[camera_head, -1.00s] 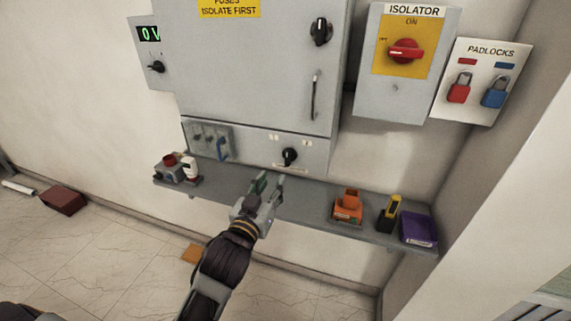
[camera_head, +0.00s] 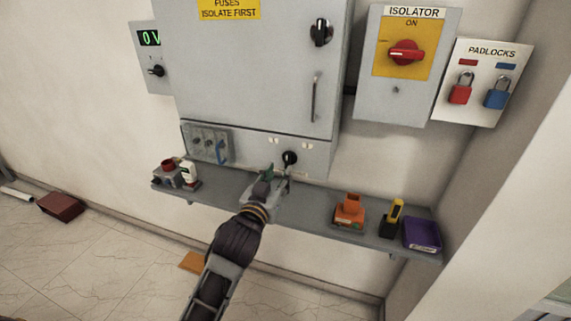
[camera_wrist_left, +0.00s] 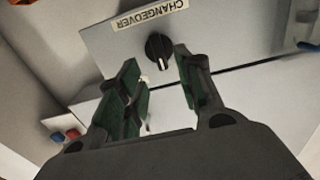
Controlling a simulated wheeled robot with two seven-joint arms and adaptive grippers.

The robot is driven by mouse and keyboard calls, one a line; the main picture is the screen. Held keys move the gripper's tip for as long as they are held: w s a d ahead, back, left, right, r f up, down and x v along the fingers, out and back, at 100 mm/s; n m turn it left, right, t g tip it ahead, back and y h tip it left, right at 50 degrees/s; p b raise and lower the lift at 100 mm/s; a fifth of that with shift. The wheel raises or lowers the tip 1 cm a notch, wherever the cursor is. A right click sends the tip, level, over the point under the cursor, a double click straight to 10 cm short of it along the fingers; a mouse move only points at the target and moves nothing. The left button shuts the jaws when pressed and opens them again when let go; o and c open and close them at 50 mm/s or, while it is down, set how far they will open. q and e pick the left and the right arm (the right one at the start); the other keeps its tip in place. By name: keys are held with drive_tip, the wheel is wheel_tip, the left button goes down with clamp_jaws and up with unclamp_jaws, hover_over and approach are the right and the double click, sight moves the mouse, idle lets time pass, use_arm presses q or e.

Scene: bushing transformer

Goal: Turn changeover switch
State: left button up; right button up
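The changeover switch is a round black knob (camera_head: 289,157) on the lower grey panel of the cabinet. In the left wrist view the black knob (camera_wrist_left: 159,47) has a white pointer line and sits beside an upside-down CHANGEOVER label. My left gripper (camera_head: 277,171) is just below the knob in the head view. In the left wrist view my left gripper (camera_wrist_left: 157,57) is open, with green-lined fingers apart and the knob seen in the gap between the tips. I cannot tell whether a finger touches it. My right gripper is not in view.
A grey shelf (camera_head: 315,205) runs under the panel. It bears an orange device (camera_head: 348,211), a yellow-black tool (camera_head: 391,218), a purple tray (camera_head: 422,246) and red-and-white items at left. Above are another black knob (camera_head: 321,32), the door handle (camera_head: 314,97) and the red isolator switch (camera_head: 406,53).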

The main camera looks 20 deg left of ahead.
sight(287, 161)
use_arm(q)
drive_tip(key=shift+w+d+p, duration=0.1)
drive_tip(key=shift+w+p, duration=0.35)
drive_tip(key=shift+w, duration=2.9)
drive_tip(key=shift+c, duration=0.4)
clamp_jaws()
